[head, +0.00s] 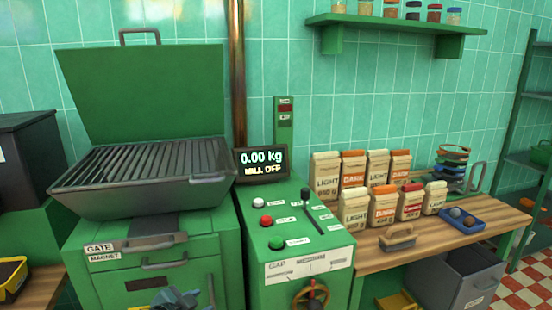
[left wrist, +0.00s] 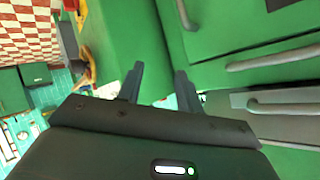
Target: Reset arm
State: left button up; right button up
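My left gripper (head: 176,298) shows at the bottom edge of the head view, in front of the green cabinet (head: 205,262) under the grill. Only its top part is in the picture there. In the left wrist view my left gripper (left wrist: 159,70) has its two dark fingers apart with nothing between them. Green cabinet fronts with grey bar handles (left wrist: 275,62) lie beyond and to the right of the fingers. My right gripper is in neither view.
A grill-like hopper (head: 150,170) with its green lid raised stands on the cabinet. Right of it is a control box (head: 300,245) with buttons and a handwheel (head: 310,295). A display (head: 262,162) reads 0.00 kg, MILL OFF. Several paper bags (head: 383,208) stand on a wooden bench (head: 455,240).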

pick_arm(q)
jog(key=s+d+f+n, duration=0.2)
jog(key=s+f, duration=0.3)
jog(key=s, duration=0.8)
jog(key=s+d+f+n, duration=0.2)
jog(key=s+f+n, duration=0.2)
jog(key=s, duration=1)
jog(key=shift+f+n+g+y, duration=0.3)
jog(key=shift+f+n+y, duration=0.1)
jog(key=shift+n, duration=0.2)
jog(key=shift+a, duration=0.15)
